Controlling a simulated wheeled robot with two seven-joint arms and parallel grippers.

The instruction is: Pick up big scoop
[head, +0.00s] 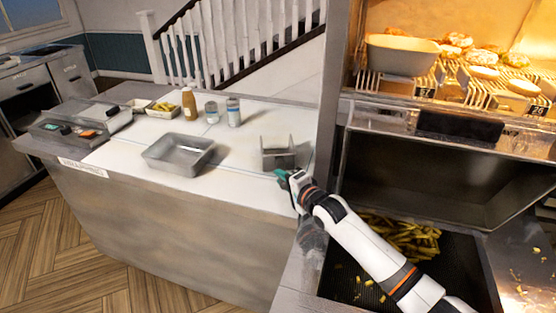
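A grey metal piece with raised sides (279,159) stands on the white counter, just beyond my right gripper. It may be the big scoop, but its shape is too small to be sure. My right gripper (283,177) has teal fingertips and is over the counter's right part, close to the front of this metal piece. I cannot tell whether they touch or how far the fingers are apart. A blurred, see-through grey shape (311,242) hangs below my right wrist; what it is stays unclear. My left gripper is not in view.
A grey metal tray (157,155) is on the counter. Bottles (189,104) and small food trays (162,109) stand behind it. Fries (405,232) lie in the dark bin under my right arm. A lit shelf (400,88) with buns rises at the right.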

